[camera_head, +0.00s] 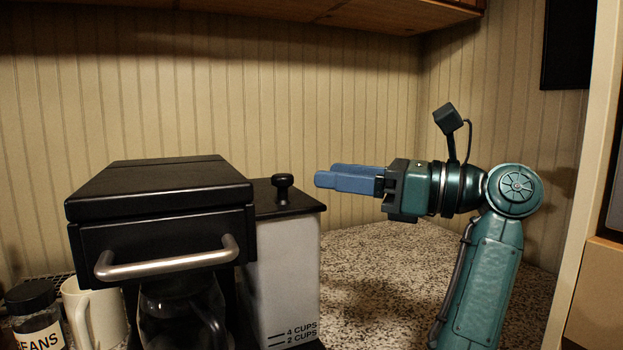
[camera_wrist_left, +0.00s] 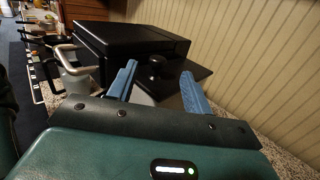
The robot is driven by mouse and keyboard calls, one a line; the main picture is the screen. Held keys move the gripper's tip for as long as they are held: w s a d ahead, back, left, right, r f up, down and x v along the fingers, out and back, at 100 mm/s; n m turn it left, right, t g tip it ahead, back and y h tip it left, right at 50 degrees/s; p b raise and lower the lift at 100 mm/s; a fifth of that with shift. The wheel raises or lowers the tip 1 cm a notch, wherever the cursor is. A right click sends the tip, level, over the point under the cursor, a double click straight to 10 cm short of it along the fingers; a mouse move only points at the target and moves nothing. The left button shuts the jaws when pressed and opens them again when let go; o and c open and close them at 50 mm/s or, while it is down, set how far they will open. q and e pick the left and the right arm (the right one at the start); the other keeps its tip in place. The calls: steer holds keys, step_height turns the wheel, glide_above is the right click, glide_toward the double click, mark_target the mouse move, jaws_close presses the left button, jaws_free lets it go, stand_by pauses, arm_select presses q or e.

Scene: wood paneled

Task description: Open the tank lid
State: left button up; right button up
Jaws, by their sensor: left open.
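The coffee maker's white water tank (camera_head: 285,265) stands on the right side of the black machine. Its flat black lid (camera_head: 300,203) lies level on top, closed, with a round black knob (camera_head: 283,182) standing up from it. My left gripper (camera_head: 322,179) is level and points left at the knob from the right, just above lid height. Its blue fingers are open and empty, short of the knob and apart from it. In the left wrist view the knob (camera_wrist_left: 156,65) shows between the two fingertips, and the lid (camera_wrist_left: 190,72) lies behind them. My right gripper is out of view.
The black coffee maker (camera_head: 160,190) with a metal handle (camera_head: 165,262) stands left of the tank. A glass carafe (camera_head: 180,315), a white mug (camera_head: 95,312) and a beans jar (camera_head: 35,318) are low left. Speckled counter (camera_head: 375,280) is clear to the right. A wooden cabinet (camera_head: 330,12) hangs above.

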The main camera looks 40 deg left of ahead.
mark_target(293, 204)
arm_select(q)
steer(key=x, duration=0.5)
steer(key=p+x, duration=0.1)
steer(key=x, duration=0.1)
steer(key=shift+s+a+f, duration=0.1)
steer(key=shift+a+f, duration=0.1)
steer(key=shift+f, duration=0.2)
steer(key=shift+c, duration=0.2)
jaws_close()
